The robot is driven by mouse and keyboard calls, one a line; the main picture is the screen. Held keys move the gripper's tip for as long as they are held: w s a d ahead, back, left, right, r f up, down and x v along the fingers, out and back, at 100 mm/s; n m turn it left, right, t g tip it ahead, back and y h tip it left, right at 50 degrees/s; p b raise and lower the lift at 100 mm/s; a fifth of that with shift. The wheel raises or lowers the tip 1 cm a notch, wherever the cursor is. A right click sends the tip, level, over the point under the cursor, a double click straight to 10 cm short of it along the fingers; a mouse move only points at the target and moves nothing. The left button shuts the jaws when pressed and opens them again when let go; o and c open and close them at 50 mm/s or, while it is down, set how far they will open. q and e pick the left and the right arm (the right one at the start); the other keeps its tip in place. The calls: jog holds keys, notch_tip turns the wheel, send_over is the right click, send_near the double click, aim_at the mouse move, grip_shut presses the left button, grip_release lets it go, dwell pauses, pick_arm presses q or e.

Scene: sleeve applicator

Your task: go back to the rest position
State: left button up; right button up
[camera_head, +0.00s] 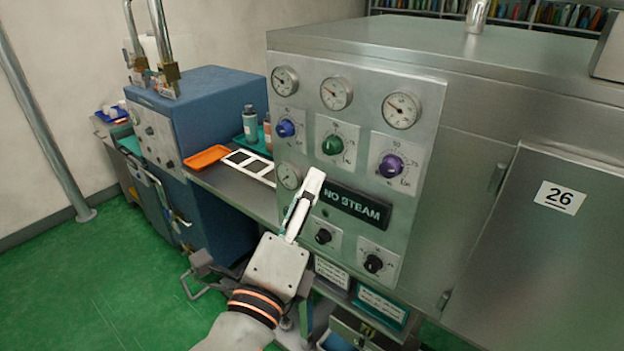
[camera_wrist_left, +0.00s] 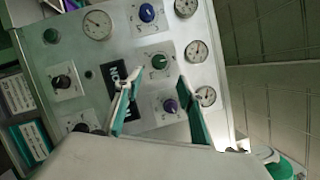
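My left gripper (camera_head: 308,190) is in front of the steel control panel (camera_head: 432,110) in the head view, its fingers pointing up at the panel's lower left part, by the NO STEAM display (camera_head: 352,206). In the left wrist view the two fingers of my left gripper (camera_wrist_left: 158,77) stand apart with nothing between them, so it is open and empty. The panel's green knob (camera_wrist_left: 159,61) and purple knob (camera_wrist_left: 170,105) show beyond the fingers. I cannot tell whether the fingers touch the panel. My right gripper is in neither view.
A blue machine (camera_head: 205,110) stands at the left. A shelf between carries an orange tray (camera_head: 206,157), a white frame (camera_head: 247,166) and bottles (camera_head: 250,122). A steel door marked 26 (camera_head: 545,250) is at the right. The green floor (camera_head: 90,290) at lower left is mostly clear.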

pick_arm(q)
jog(key=shift+s+a, duration=0.1)
jog(key=shift+s, duration=0.15)
jog(key=shift+f, duration=0.15)
jog(key=a+f+n+g+y, duration=0.1)
jog(key=a+f+n+g, duration=0.15)
jog(key=f, duration=0.65)
jog(key=w+a+f+n+g, duration=0.1)
jog(key=f+n, duration=0.3)
jog(key=f, duration=0.4)
jog(key=a+f+n+g+y, duration=0.1)
jog(key=a+f+n+g, duration=0.15)
jog(key=f, duration=0.65)
jog(key=s+a+f+n+g, duration=0.1)
jog(key=s+a+f+n, duration=0.3)
jog(key=f, duration=0.4)
jog(key=s+a+f+n+g+y, duration=0.1)
jog(key=s+a+f+n, duration=0.3)
jog(key=f, duration=0.4)
jog(key=s+a+f+n, duration=0.5)
jog(key=s+f, duration=0.1)
jog(key=f, duration=0.1)
jog(key=shift+s+a+f+g+y, duration=0.2)
jog(key=shift+s+f+g+y, duration=0.1)
jog(key=shift+f+g, duration=0.1)
